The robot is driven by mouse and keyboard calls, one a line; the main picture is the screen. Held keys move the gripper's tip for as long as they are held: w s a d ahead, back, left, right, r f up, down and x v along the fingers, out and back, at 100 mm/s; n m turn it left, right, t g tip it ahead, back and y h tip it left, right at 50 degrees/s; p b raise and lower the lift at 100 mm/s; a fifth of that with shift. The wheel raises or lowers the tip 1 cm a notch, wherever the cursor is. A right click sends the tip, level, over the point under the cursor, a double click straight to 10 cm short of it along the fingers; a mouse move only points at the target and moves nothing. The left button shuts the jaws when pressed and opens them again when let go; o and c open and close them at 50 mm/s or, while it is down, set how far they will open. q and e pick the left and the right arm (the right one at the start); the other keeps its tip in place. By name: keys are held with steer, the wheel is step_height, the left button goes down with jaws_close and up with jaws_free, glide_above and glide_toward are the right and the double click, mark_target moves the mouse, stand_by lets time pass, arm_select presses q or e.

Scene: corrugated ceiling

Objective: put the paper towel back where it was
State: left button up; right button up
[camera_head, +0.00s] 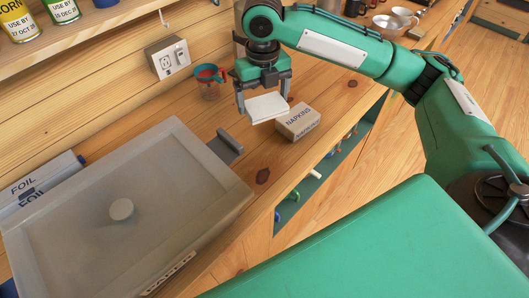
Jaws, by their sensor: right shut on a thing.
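My right gripper (264,97) hangs over the wooden counter, its arm coming in from the right. It is shut on a flat white piece, which looks like the paper towel (266,108), held between its two fingertips. A small box labelled NAPKINS (299,122) sits just to the right of the white piece. I cannot tell whether the white piece touches the box or the counter. My left gripper is not in view.
A large grey lidded container (187,165) with a side handle (226,146) fills the left of the counter. A foil box (40,185) lies behind it.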

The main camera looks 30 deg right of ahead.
mark_target(264, 154)
step_height(264, 154, down, 19)
steer(key=shift+r+p, duration=0.2)
steer(key=shift+p, duration=1.05)
steer(key=o, duration=0.8)
steer(key=shift+f, duration=0.15)
steer(key=shift+c, duration=0.2)
step_height(264, 154, up, 12)
steer(key=b, duration=0.2)
steer(key=shift+r, duration=0.2)
